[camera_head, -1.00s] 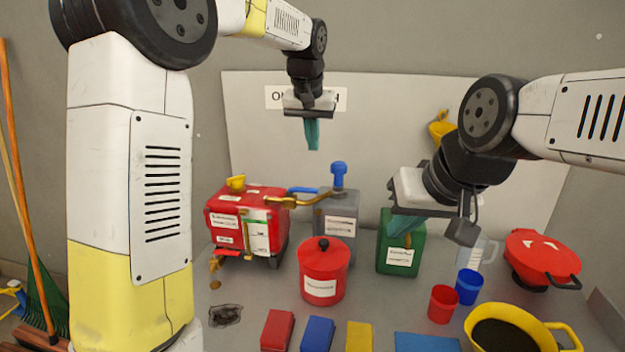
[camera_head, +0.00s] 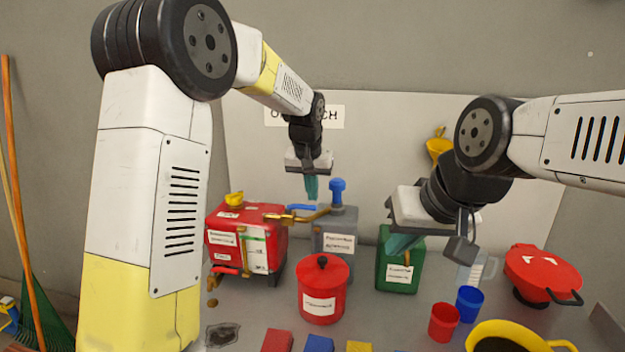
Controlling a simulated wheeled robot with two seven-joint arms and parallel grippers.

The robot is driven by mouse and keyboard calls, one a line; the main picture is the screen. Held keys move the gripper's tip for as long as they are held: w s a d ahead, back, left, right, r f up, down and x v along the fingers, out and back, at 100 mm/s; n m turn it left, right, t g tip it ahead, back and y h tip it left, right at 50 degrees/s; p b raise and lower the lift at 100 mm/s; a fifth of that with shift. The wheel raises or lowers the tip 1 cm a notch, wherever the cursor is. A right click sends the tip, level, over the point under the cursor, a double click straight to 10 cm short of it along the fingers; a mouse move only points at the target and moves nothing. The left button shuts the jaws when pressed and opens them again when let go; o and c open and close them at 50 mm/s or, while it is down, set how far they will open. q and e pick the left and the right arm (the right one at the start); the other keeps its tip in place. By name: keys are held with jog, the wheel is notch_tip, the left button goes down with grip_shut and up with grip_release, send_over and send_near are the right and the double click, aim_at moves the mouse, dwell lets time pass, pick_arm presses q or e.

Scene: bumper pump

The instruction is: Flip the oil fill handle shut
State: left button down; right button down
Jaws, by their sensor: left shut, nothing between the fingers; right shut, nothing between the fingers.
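A red tank (camera_head: 262,229) with white labels and a yellow cap (camera_head: 234,199) stands at the left of the bench. A grey container (camera_head: 345,221) with a blue knob (camera_head: 337,188) on top stands beside it. A brass spout or lever (camera_head: 306,218) and a blue lever-like piece (camera_head: 301,207) lie across the space between them. The label text is too small to tell which part is the oil fill handle. My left gripper (camera_head: 311,190) is shut and empty, pointing down just above the blue piece. My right gripper (camera_head: 402,243) is shut and empty, in front of the green can (camera_head: 397,270).
A red lidded pot (camera_head: 322,295) stands in front of the grey container. A red cup (camera_head: 443,322), a blue cup (camera_head: 469,301), a clear jug (camera_head: 477,270), a red-lidded pan (camera_head: 541,268) and a yellow pot (camera_head: 515,335) stand at the right.

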pick_arm(q)
jog(key=shift+s+a+f, duration=0.1)
jog(key=shift+s, duration=0.4)
jog(key=shift+s+a+f, duration=0.1)
jog(key=shift+s, duration=0.35)
